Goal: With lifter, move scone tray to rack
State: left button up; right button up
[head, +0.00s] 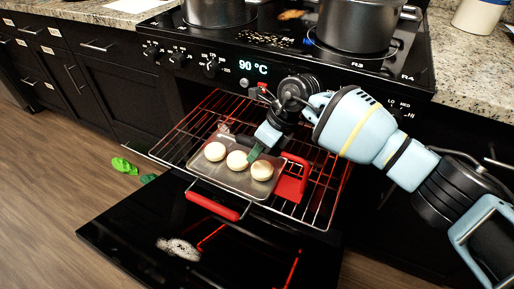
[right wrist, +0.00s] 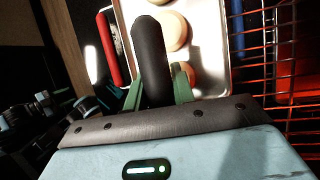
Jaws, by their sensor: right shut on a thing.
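The scone tray (head: 236,181) is a shallow metal pan with three pale round scones (head: 237,160). It is over the pulled-out oven rack (head: 316,207), near its front edge; I cannot tell whether it rests fully on the wires. The tray also shows in the right wrist view (right wrist: 214,80), with scones partly hidden. My right gripper (head: 262,146), with green fingertips, is above the tray's back right part. It is shut on a black handle, seemingly the lifter's (right wrist: 150,65). The lifter's far end is hard to make out. My left gripper is not in view.
A red object (head: 292,180) is on the rack right of the tray. Pots (head: 355,25) stand on the stove. Green items (head: 124,165) lie on the floor at left.

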aim_at(294, 156)
jog(key=shift+s+d+r+p, duration=0.1)
jog(key=shift+s+d+p, duration=0.15)
jog(key=shift+d+p, duration=0.2)
jog(key=shift+s+d+r+p, duration=0.1)
jog(key=shift+s+d+p, duration=0.1)
jog(key=shift+d+p, duration=0.25)
jog(key=shift+s+d+p, duration=0.5)
jog(key=shift+d+p, duration=0.35)
jog(key=shift+d, duration=0.05)
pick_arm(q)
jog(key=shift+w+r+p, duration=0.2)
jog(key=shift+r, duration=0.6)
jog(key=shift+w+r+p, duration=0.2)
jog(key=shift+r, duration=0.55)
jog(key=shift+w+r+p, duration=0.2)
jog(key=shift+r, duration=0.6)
pick_arm(e)
jog(key=shift+s+d+f, duration=0.1)
jog(key=shift+s+d, duration=0.35)
jog(key=shift+d, duration=0.35)
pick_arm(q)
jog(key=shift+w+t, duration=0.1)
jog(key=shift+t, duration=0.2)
pick_arm(e)
jog(key=shift+d, duration=0.1)
